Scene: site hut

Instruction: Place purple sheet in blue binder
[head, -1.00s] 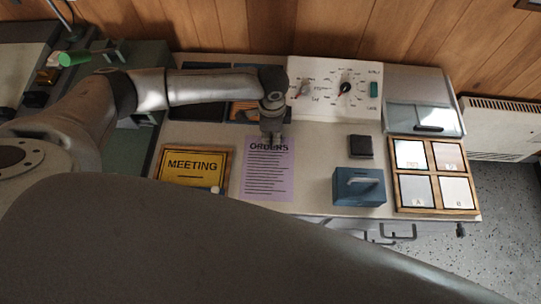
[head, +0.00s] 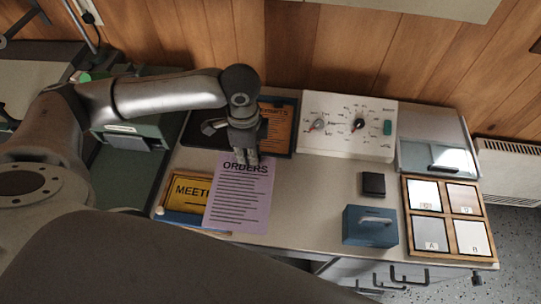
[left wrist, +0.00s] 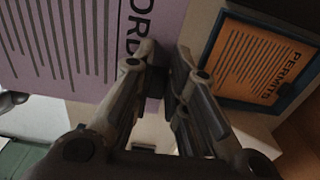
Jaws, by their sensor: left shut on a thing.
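The purple sheet (head: 240,205), headed ORDERS, hangs from my left gripper (head: 247,160), which is shut on its top edge. The sheet overlaps the yellow MEETING sign in the head view; I cannot tell its exact height above the desk. In the left wrist view the purple sheet (left wrist: 75,35) lies left of the fingers (left wrist: 163,62). The blue edge also shows in the left wrist view (left wrist: 213,58). My right gripper is out of view.
The yellow MEETING sign (head: 181,190) lies front left. A white dial panel (head: 340,145) stands right of the binder. A blue box with a handle (head: 370,232), a small black block (head: 374,184) and a wooden frame of tiles (head: 448,250) lie right. Mid-front desk is clear.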

